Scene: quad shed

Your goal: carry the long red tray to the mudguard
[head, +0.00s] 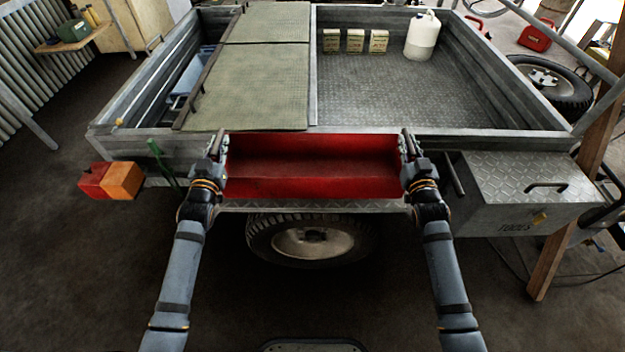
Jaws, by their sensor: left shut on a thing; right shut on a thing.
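The long red tray (313,168) spans the gap between my two grippers in the head view, in front of the trailer's near side wall. It looks empty and about level. My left gripper (218,150) is shut on its left end and my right gripper (408,148) is shut on its right end. The mudguard (235,206) is a grey tread-plate strip above the wheel (312,240), just below the tray's near edge. The tray hides most of it. I cannot tell whether the tray touches it.
A tread-plate tool box (525,185) stands right of my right gripper. A red and orange lamp (110,181) and a green lever (160,160) are at the left. The trailer bed (400,95) behind holds a white jug (422,37) and several small boxes (355,41).

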